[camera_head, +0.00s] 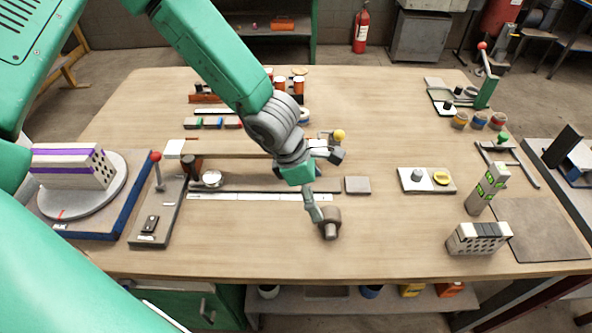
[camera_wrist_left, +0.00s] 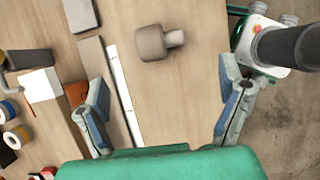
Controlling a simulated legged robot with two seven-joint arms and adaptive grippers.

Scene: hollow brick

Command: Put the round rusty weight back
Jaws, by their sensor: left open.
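A round brown-grey weight with a short knob (camera_head: 330,224) lies on its side on the bare wood near the table's front middle. It also shows at the top centre of the left wrist view (camera_wrist_left: 151,43), its knob pointing right. My left gripper (camera_head: 325,178) is open and empty above the table, just behind the weight in the head view. In the left wrist view the weight lies beyond the open fingers (camera_wrist_left: 158,86), between their lines and apart from them. A long grey rail (camera_head: 250,183) with a silver round piece (camera_head: 212,179) lies left of the gripper. My right gripper is out of view.
A white strip (camera_head: 245,197) lies along the rail's front. A grey block (camera_head: 357,185) is right of the gripper. A red-knobbed lever stand (camera_head: 152,210) and a turntable (camera_head: 70,205) stand left. A hollow brick (camera_head: 478,238) stands right. The front middle is largely clear.

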